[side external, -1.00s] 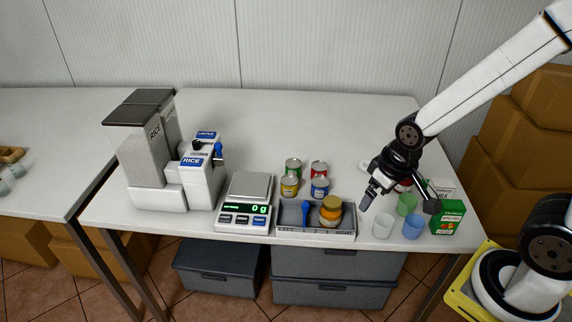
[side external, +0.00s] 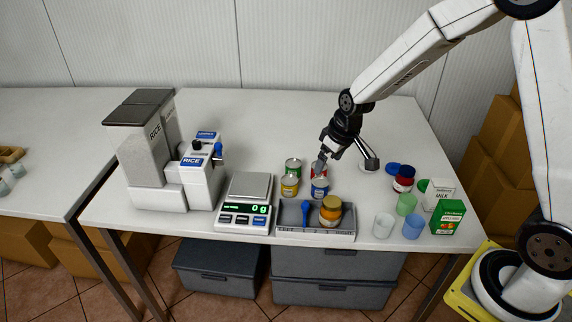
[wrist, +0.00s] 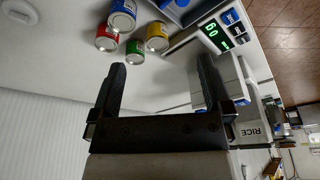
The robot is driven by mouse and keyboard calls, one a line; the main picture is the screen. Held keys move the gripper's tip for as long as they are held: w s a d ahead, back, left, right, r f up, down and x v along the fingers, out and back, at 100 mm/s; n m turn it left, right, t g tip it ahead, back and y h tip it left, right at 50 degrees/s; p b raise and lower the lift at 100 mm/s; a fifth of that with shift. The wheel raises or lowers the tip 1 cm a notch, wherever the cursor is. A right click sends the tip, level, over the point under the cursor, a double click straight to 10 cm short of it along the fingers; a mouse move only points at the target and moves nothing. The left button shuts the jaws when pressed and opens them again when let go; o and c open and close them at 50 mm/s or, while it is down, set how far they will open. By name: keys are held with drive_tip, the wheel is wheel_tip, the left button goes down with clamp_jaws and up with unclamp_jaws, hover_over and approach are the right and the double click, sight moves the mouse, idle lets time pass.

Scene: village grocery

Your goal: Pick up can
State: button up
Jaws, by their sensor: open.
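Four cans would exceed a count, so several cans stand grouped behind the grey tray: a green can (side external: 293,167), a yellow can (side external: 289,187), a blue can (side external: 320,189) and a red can. In the side view a finger partly covers the red can. The wrist view shows the red can (wrist: 107,40), the green can (wrist: 135,52), the yellow can (wrist: 157,38) and the blue can (wrist: 122,14) beyond the fingertips. My gripper (side external: 346,167) is open and empty, tilted above the table beside the red can. Its fingers are spread wide in the wrist view (wrist: 161,66).
A scale (side external: 246,206) reading 0 g and a rice dispenser (side external: 190,180) stand left. Cups, a jar and cartons (side external: 447,218) stand right. The table's back is clear.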

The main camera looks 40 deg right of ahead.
drive_tip(key=w+d+f+n, duration=0.1)
drive_tip(key=w+d+f, duration=0.1)
drive_tip(key=w, duration=0.3)
drive_tip(key=w+d+f, duration=0.1)
drive_tip(key=w+f, duration=0.2)
drive_tip(key=w, duration=0.2)
drive_tip(key=n+t+y, duration=0.1)
approach(294, 163)
drive_tip(key=x, duration=0.4)
drive_tip(key=shift+w+d+f, duration=0.1)
drive_tip(key=shift+d+f, duration=0.05)
drive_tip(key=shift+f, duration=0.25)
drive_tip(key=shift+x, duration=1.25)
drive_tip(key=shift+w, duration=0.1)
drive_tip(key=shift+a+x, duration=0.2)
drive_tip(key=shift+x, duration=2.35)
drive_tip(key=c, duration=1.2)
